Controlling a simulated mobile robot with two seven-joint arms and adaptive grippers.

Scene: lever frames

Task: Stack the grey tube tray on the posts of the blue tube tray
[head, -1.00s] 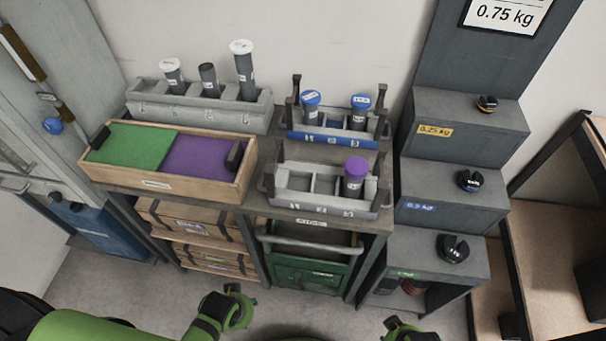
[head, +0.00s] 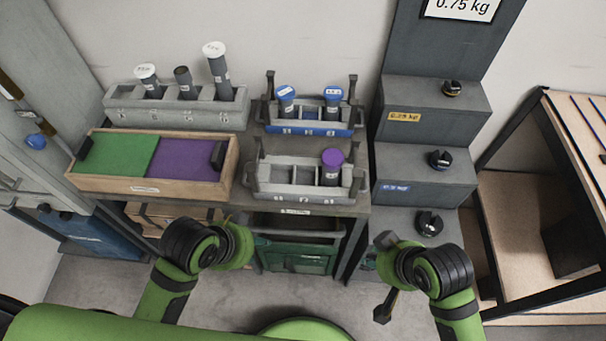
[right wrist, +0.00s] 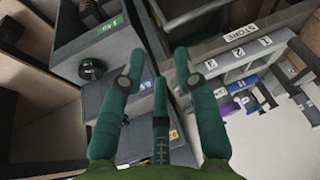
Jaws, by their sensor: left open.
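The grey tube tray (head: 298,191) sits at the front of the right half of the shelf, with one purple-capped tube (head: 331,167) in its right slot. It also shows in the right wrist view (right wrist: 240,68). The blue tube tray (head: 305,131) stands just behind it, with two blue-capped tubes and dark upright posts at its ends. My left gripper (head: 240,240) is open in front of the shelf, lower left of the grey tray; its fingers are mostly hidden. My right gripper (head: 384,273) is open and empty, lower right of the tray; its spread fingers show in the right wrist view (right wrist: 160,60).
A long grey rack (head: 175,117) with three tubes stands at the back left. A wooden box (head: 150,186) with green and purple panels is in front of it. Dark steps with knobbed weights (head: 430,223) rise close on the right. The floor before the shelf is clear.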

